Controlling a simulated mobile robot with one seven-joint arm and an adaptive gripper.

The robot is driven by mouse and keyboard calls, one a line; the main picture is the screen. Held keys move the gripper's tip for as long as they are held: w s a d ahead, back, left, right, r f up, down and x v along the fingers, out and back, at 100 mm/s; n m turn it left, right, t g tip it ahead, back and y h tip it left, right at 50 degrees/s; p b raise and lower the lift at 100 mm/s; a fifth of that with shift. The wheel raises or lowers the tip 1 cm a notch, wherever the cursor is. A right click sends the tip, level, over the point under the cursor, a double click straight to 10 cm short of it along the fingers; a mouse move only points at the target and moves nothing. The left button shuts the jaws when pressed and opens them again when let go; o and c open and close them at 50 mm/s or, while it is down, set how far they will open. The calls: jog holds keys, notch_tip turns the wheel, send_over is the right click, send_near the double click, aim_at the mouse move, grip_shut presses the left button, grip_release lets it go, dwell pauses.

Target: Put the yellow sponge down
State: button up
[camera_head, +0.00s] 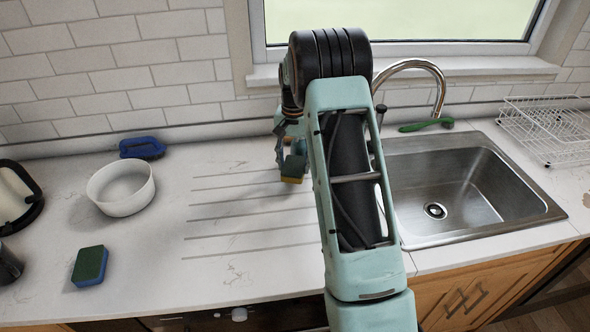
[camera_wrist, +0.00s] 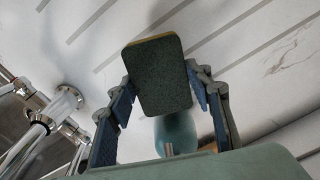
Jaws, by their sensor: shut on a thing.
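The yellow sponge (camera_head: 292,180) is at my gripper's tip over the grooved drainboard part of the counter, left of the sink. In the wrist view the sponge (camera_wrist: 160,78) shows its dark green scouring face, with a thin yellow edge. My gripper (camera_head: 291,165) is shut on it, with a blue-padded finger on each side, also seen in the wrist view (camera_wrist: 160,100). My arm hides part of the gripper in the head view. I cannot tell whether the sponge touches the counter.
To the left are a white bowl (camera_head: 121,189), a blue brush (camera_head: 142,147) and a green-and-blue sponge (camera_head: 89,266). To the right are the sink (camera_head: 470,200), faucet (camera_head: 438,85), green brush (camera_head: 427,125) and wire rack (camera_head: 550,130).

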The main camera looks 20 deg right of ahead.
aim_at(295, 164)
jog(key=shift+w+d+f, duration=0.1)
jog(key=shift+d+f, duration=0.1)
jog(key=shift+f, duration=1.6)
jog(key=shift+f, duration=0.1)
jog(key=shift+f, duration=0.15)
jog(key=o, duration=0.7)
jog(key=shift+r, duration=0.2)
notch_tip(295, 164, up, 12)
jog(key=shift+r+b, duration=0.1)
jog(key=shift+b, duration=0.25)
